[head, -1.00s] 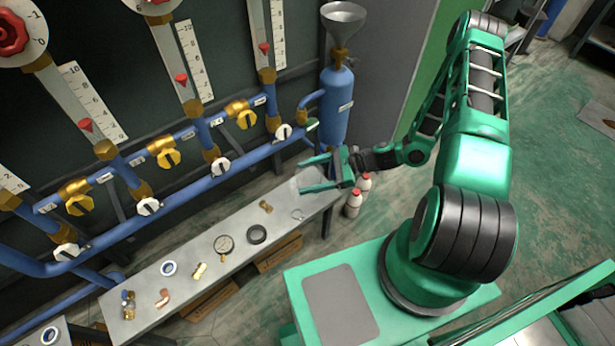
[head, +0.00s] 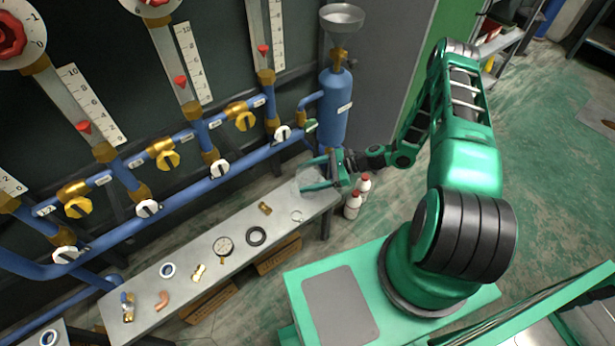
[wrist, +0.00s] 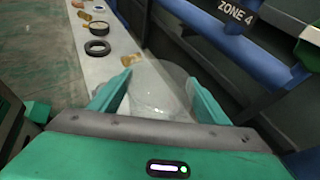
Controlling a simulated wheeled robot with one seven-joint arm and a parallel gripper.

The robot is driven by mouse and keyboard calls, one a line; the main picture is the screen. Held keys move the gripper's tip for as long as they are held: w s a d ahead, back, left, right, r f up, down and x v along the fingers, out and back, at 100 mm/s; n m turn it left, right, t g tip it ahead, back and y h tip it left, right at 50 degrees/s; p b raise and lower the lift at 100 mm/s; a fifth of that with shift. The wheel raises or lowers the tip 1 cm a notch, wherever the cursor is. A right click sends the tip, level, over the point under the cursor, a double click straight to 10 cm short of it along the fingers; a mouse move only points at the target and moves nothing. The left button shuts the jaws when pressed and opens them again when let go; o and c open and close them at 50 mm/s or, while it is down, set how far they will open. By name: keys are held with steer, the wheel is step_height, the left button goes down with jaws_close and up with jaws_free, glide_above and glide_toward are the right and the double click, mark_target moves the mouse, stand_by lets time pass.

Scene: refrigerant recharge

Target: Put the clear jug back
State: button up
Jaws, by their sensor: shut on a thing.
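The clear jug (wrist: 158,92) is a see-through vessel between the two green fingers of my gripper (wrist: 155,95) in the wrist view. In the head view my gripper (head: 318,174) is at the right end of the grey bench (head: 195,300), beside the blue cylinder. The jug (head: 309,181) shows there only as a faint pale shape between the fingers. My gripper is shut on it. The jug is at or just above the bench top; I cannot tell whether its base touches.
A blue cylinder (head: 333,108) with a funnel (head: 342,16) stands behind the gripper. Blue pipes (head: 190,180) with valves run along the bench's back. A black ring (head: 256,236), gauge (head: 222,246) and brass fitting (head: 265,208) lie on the bench. White bottles (head: 353,206) stand on the floor.

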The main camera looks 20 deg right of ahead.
steer(key=o, duration=1.3)
